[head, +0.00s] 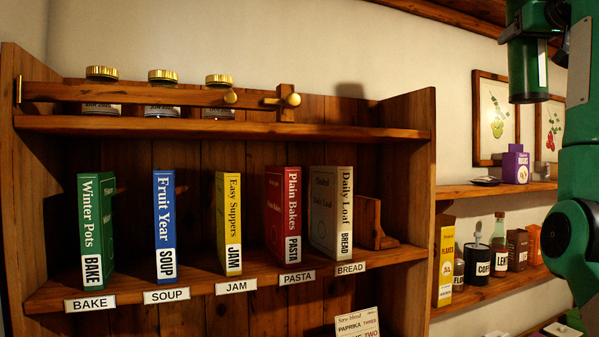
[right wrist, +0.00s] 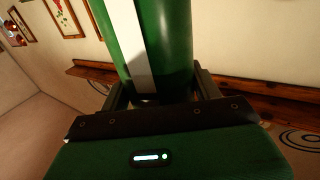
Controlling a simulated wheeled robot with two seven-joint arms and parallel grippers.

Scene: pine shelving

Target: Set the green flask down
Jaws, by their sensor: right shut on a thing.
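The green flask (right wrist: 172,45) shows close up in the right wrist view as a green cylinder with a white stripe down its side. Its upper part runs out of the top of that picture. My right gripper (right wrist: 160,94) is shut on its lower end, with a dark finger on each side. The flask looks clear of any surface in that view. My left gripper is not in view.
A pine bookcase (head: 417,190) holds several labelled books and, behind a rail (head: 150,95), gold-lidded jars. A wall shelf (head: 490,291) at right carries bottles and boxes. A purple bottle (head: 515,166) stands on the shelf above. A card (head: 358,325) stands low in front.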

